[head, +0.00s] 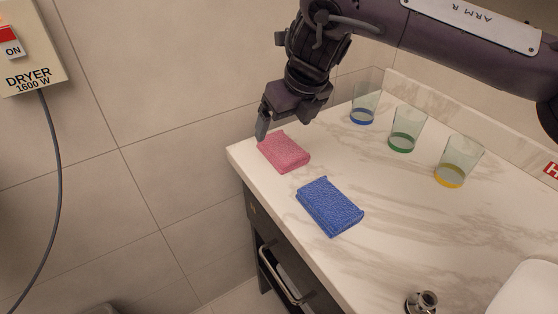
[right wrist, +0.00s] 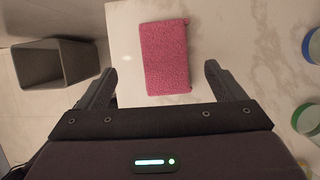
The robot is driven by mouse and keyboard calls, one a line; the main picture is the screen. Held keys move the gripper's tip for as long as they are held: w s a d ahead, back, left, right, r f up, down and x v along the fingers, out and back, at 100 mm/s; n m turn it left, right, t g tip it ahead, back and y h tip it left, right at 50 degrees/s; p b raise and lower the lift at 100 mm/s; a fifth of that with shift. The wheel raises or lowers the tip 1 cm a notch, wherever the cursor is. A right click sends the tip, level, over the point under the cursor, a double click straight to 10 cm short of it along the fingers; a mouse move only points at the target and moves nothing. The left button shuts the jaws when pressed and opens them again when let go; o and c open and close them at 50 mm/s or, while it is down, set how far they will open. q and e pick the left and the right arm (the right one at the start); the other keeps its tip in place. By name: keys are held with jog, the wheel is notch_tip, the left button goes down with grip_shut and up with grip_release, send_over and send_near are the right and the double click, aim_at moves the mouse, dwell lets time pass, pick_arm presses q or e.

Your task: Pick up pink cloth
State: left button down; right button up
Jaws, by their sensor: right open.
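The pink cloth (head: 284,151) lies folded flat on the marble counter near its far left corner. In the right wrist view the pink cloth (right wrist: 165,58) lies ahead of the fingertips, a little left of the middle between them. My right gripper (head: 266,122) is above the cloth's far left end in the head view. In the right wrist view the right gripper (right wrist: 161,72) is open and empty, with its fingers spread wider than the cloth. One finger is hidden in the head view. My left gripper is not in view.
A blue cloth (head: 330,206) lies nearer on the counter (head: 400,215). Glasses with a blue base (head: 364,103), green base (head: 406,129) and yellow base (head: 458,162) stand along the back. A grey bin (right wrist: 58,63) stands beyond the counter edge. A faucet (head: 421,301) is at front.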

aim_at(282, 146)
jog(key=shift+d, duration=0.3)
jog(key=shift+f, duration=0.3)
jog(key=x, duration=0.5)
jog(key=shift+s+d+f, duration=0.15)
jog(key=shift+f, duration=0.25)
jog(key=shift+w+a+f, duration=0.2)
jog(key=shift+w+f, duration=0.05)
jog(key=shift+f, duration=0.3)
jog(key=c, duration=1.1)
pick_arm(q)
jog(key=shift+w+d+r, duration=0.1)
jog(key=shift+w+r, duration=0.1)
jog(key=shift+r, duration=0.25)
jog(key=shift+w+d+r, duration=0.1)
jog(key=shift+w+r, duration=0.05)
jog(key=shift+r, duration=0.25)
pick_arm(e)
jog(key=shift+o, duration=0.2)
jog(key=shift+r, duration=0.1)
